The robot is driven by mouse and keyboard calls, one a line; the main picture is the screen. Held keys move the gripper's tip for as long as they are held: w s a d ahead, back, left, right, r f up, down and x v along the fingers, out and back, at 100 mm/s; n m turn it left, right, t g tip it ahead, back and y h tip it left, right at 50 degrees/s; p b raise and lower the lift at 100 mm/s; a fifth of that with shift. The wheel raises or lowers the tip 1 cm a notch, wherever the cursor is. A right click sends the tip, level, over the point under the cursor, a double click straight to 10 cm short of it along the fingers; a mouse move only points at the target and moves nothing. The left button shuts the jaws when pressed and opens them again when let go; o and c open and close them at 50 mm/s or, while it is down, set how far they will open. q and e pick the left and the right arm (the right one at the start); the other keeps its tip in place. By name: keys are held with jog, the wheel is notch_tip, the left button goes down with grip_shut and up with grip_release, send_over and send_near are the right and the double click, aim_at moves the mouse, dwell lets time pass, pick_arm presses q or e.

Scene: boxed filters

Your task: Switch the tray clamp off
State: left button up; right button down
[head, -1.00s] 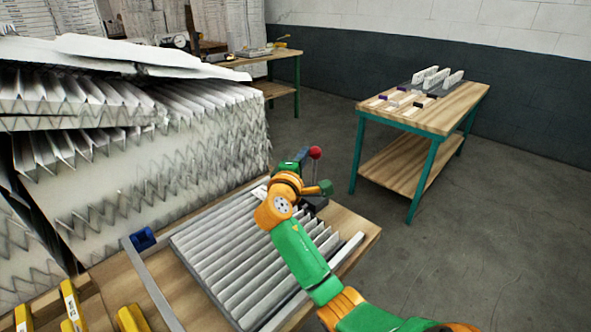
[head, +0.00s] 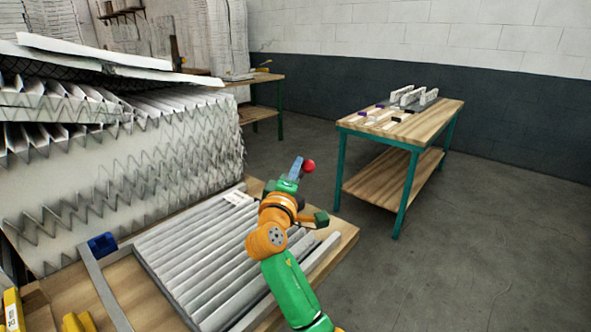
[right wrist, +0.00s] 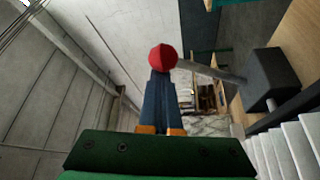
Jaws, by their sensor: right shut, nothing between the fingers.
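The tray clamp's red ball knob (head: 308,166) shows beyond the back right of the tray in the head view. In the right wrist view the knob (right wrist: 163,57) sits on a thin grey rod that runs right to a dark block (right wrist: 270,80). My right gripper (head: 295,168) is shut and empty, with its fingertips (right wrist: 160,82) right at the knob. I cannot tell if they touch it. In the head view my gripper and wrist hide the clamp's block and rod. The tray's grey bar (head: 103,288) runs along the left of a pleated filter (head: 200,260). My left gripper is out of view.
A tall stack of pleated filters (head: 110,190) stands behind the tray on the left. Yellow items (head: 14,310) lie at the near left. A wooden table (head: 430,122) with small blocks stands at the back right. The floor (head: 470,250) on the right is clear.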

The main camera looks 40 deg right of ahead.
dwell(0.4)
jog(key=b+v, duration=0.1)
jog(key=v, duration=0.6)
jog(key=shift+a+b, duration=0.1)
jog(key=shift+b, duration=0.3)
